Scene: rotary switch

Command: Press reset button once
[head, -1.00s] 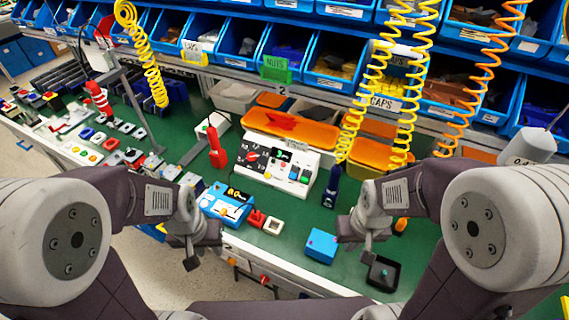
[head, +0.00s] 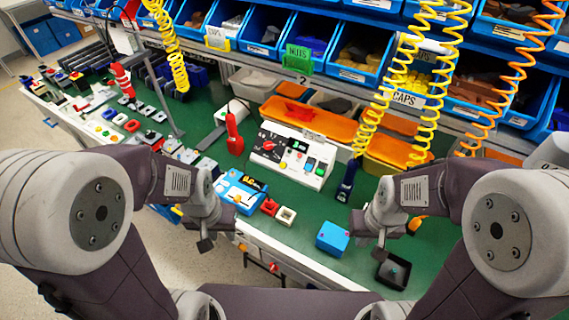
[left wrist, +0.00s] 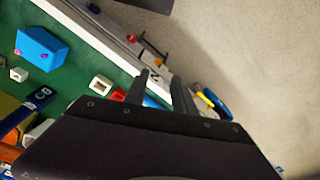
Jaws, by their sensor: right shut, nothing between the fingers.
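A white control box (head: 290,172) stands on the green bench in the middle of the head view. The labels are too small to read, so I cannot tell which is the reset button. My left gripper (head: 206,245) hangs near the bench's front edge, to the left of and nearer than the box. In the left wrist view its two fingers (left wrist: 160,80) are apart with nothing held. My right gripper (head: 380,256) is shut and empty, to the right of and nearer than the box.
A blue block (head: 332,238) and a black tray (head: 393,271) lie near my right gripper. A blue device (head: 240,190), a red part (head: 269,207) and a white square part (head: 286,215) lie before the box. A red-handled tool (head: 234,135) stands left of it.

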